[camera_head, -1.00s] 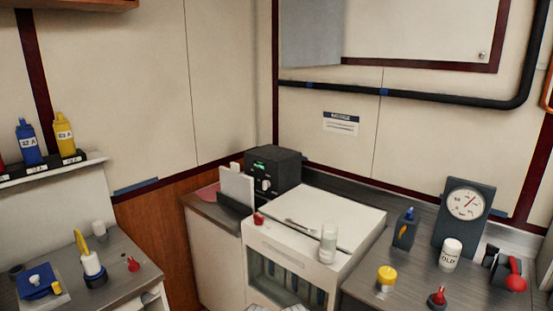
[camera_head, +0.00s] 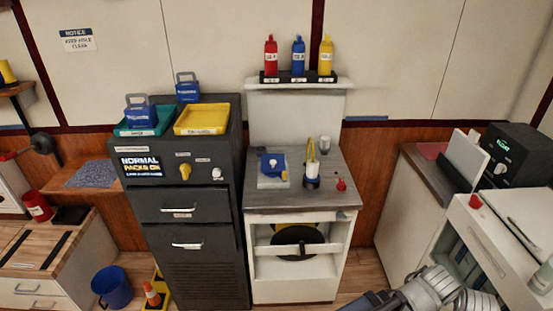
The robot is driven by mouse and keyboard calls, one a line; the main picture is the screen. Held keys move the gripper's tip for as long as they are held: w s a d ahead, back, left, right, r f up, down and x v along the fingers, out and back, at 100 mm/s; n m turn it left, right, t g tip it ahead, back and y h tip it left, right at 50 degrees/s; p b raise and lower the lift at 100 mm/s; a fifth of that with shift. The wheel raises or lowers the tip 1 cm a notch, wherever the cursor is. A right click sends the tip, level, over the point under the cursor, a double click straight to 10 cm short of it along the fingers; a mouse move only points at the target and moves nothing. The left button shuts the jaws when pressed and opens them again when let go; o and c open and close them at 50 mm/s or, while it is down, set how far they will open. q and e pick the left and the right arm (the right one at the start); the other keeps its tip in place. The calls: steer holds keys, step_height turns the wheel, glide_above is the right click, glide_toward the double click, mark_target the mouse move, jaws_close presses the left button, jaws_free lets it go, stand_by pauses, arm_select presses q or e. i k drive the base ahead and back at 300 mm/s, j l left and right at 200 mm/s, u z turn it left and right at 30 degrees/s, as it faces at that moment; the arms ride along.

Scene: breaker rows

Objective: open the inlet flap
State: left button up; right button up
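No part in view is marked as an inlet flap, so I cannot tell which one it is. A dark cabinet (camera_head: 196,200) left of centre has two front panels with pale handles, an upper one (camera_head: 180,206) and a lower one (camera_head: 188,242). Both look closed. A yellow knob (camera_head: 185,172) and a lit sign reading "NORMAL PACKS ON" (camera_head: 139,166) are above them. Part of one of my grey arms shows at the bottom right. No gripper fingertips show in the picture.
A white stand with a grey top (camera_head: 300,198) stands right of the cabinet, with a blue device (camera_head: 272,163) on it. Coloured bottles stand on the shelf (camera_head: 297,84) above. A blue bucket (camera_head: 112,286) and an orange cone (camera_head: 152,294) are on the floor at left.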

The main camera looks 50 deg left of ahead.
mark_target(273, 164)
steer(key=k+u, duration=0.1)
steer(key=u, duration=1.5)
